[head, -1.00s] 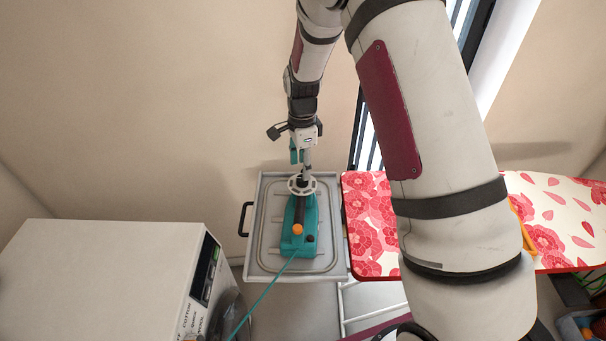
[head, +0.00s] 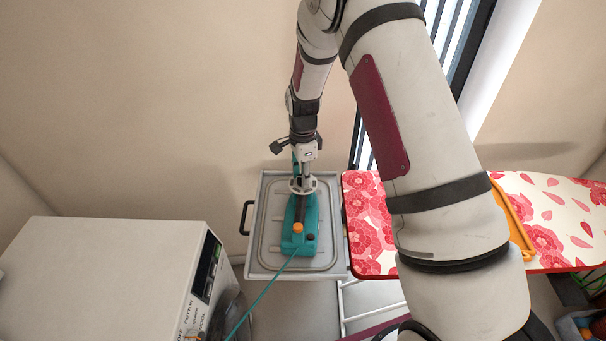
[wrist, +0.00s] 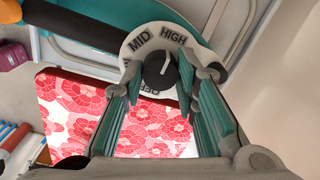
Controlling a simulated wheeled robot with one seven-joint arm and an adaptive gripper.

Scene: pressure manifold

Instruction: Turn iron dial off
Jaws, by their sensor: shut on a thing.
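The teal iron (head: 291,242) lies on a grey metal tray (head: 264,259), with a dark handle, an orange button and a teal cord. Its white round dial (head: 311,183) is at the far end. In the wrist view the dial (wrist: 136,44) shows the words MID, HIGH and OFF around a black knob (wrist: 158,72). The knob's light mark points up, between MID and HIGH. OFF is at the lower side, partly covered. My gripper (wrist: 162,82) is shut on the dial, one finger at each side. In the head view my gripper (head: 305,172) comes down from above.
A red floral ironing board (head: 368,238) stands right of the tray. A white washing machine (head: 100,275) is at the lower left. The wall is behind the tray, and a barred window (head: 371,135) is to its right.

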